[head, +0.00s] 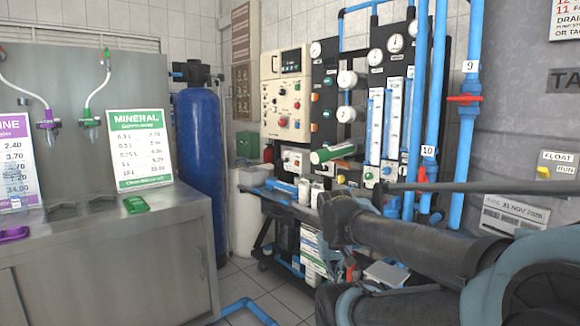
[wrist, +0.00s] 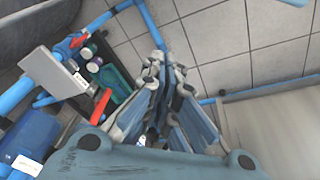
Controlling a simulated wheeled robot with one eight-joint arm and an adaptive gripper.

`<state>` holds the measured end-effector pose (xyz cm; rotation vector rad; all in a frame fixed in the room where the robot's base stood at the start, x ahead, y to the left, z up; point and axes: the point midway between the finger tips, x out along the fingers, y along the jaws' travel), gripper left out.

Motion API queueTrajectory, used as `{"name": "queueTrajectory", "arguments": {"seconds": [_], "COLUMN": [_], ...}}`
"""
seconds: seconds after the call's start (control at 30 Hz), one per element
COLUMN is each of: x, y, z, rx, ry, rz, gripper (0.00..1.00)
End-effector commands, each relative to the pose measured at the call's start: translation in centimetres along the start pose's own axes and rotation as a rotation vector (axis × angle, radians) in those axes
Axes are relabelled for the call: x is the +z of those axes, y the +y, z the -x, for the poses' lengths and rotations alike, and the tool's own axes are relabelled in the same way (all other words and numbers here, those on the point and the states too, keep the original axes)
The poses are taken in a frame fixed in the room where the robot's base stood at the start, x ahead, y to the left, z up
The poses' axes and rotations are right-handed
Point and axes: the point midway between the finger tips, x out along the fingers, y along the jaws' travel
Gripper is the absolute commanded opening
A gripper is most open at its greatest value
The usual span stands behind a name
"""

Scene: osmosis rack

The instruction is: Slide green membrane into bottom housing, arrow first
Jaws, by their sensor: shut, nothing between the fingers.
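A white cylinder with a green band and a green end (head: 333,152) shows in the head view, slightly tilted in front of the rack's panel. It looks like the green membrane; no arrow can be made out on it. I cannot tell from here what supports it or which part is the bottom housing. My gripper (wrist: 165,72) is in the wrist view, its fingers together with nothing between them, over the tiled floor. It is apart from the cylinder. In the head view my arm covers the rack's lower right.
The rack's panel (head: 325,95) carries gauges and blue pipes. A steel counter (head: 110,235) stands at the left. A blue tank (head: 197,150) stands beside it. Floor (wrist: 225,45) is open.

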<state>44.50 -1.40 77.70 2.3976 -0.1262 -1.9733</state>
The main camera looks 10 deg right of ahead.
Motion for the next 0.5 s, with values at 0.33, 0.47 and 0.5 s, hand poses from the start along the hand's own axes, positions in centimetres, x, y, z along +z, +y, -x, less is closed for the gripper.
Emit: {"name": "queueTrajectory", "arguments": {"seconds": [0.33,0.47,0.5], "x": [-9.7,-14.1,-15.5], "y": [4.5,5.3,5.5], "z": [4.4,6.2,6.8], "rx": [0.326,0.44,0.473], "ry": [0.096,0.178,0.208], "rz": [-0.172,-0.244,-0.266], "gripper": [0.0,0.0,0.0]}}
